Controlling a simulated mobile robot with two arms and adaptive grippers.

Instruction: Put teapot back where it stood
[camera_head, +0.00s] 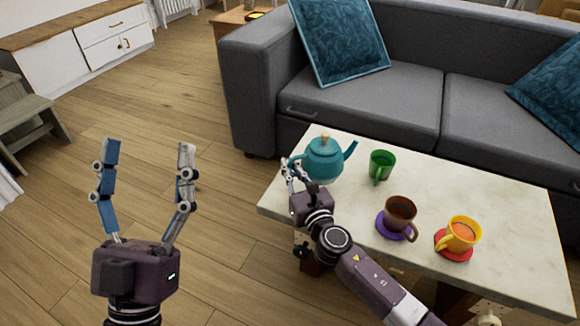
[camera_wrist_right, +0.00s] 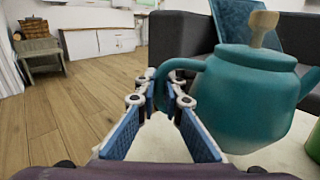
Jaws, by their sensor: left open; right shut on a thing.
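The teal teapot (camera_head: 323,160) with a light wooden knob is at the far left end of the pale stone coffee table. Its spout points right in the head view. My right gripper (camera_head: 297,172) is shut on the teapot's handle, at the left side of the pot. In the right wrist view the teapot (camera_wrist_right: 245,95) fills the right side, and the fingers (camera_wrist_right: 165,95) meet at its handle. It looks upright; I cannot tell whether its base touches the table. My left gripper (camera_head: 146,165) is open and empty over the floor, left of the table.
On the coffee table (camera_head: 500,190) stand a green mug (camera_head: 381,166), a brown mug (camera_head: 400,213) on a purple coaster (camera_head: 393,231), and a yellow cup (camera_head: 463,233) on a red coaster (camera_head: 447,254). A grey sofa (camera_head: 380,100) stands behind. The table's right end is clear.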

